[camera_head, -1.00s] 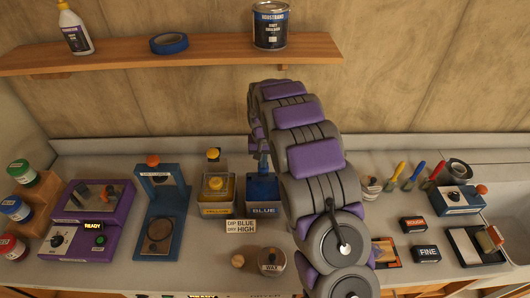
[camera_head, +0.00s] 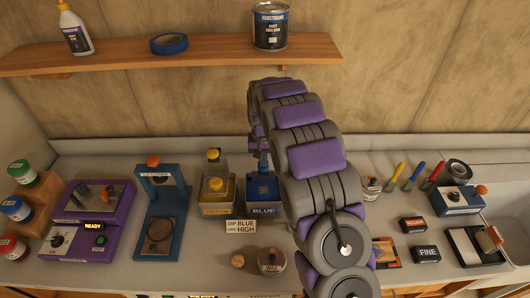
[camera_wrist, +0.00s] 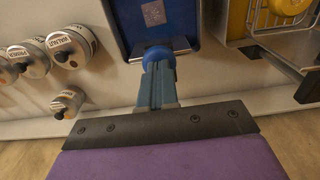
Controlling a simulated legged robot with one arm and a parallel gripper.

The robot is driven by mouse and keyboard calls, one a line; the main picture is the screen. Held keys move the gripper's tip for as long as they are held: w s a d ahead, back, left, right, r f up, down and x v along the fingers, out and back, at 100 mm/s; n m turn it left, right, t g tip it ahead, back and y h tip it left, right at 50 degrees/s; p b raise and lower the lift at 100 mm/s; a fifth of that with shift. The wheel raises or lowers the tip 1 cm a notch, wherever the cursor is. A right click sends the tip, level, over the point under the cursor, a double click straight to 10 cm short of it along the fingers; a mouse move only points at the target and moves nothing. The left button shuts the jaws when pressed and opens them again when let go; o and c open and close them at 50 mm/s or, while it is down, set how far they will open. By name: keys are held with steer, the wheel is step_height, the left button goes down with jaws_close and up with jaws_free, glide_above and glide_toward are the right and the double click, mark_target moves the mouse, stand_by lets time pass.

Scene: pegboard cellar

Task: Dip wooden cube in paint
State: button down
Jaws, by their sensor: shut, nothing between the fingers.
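My gripper (camera_head: 263,160) is shut above the back of the blue paint tub (camera_head: 262,209), which is labelled BLUE. In the wrist view, its closed fingers (camera_wrist: 158,72) meet a round blue knob (camera_wrist: 157,54) at the tub's near edge, with nothing held between them. The blue tub's wall (camera_wrist: 122,28) surrounds a dark interior. A small pale patterned square (camera_wrist: 153,13) shows inside; I cannot tell whether it is a face of the wooden cube. No wooden cube is clearly seen elsewhere. A sign (camera_head: 240,226) reads DIP BLUE, DRY HIGH.
The yellow tub (camera_head: 217,210) stands close to the left of the blue one. A blue stand (camera_head: 155,215) and a purple READY machine (camera_head: 85,230) are further left. A WAX tin (camera_head: 271,262) is in front. My arm covers the counter right of the tub.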

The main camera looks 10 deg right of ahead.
step_height(320, 180, up, 9)
steer(key=p, duration=0.2)
stand_by(1.5)
step_height(320, 180, up, 5)
steer(key=shift+f+p, duration=0.1)
steer(key=shift+p, duration=0.85)
steer(key=s+r+b, duration=0.3)
steer(key=s+b, duration=0.3)
steer(key=s, duration=1.5)
steer(key=s+f+n+g+b, duration=0.1)
steer(key=s+f, duration=0.3)
steer(key=s, duration=0.8)
steer(key=s+f+n+b, duration=0.1)
steer(key=s+f+b, duration=0.3)
steer(key=s, duration=0.9)
steer(key=shift+g, duration=0.4)
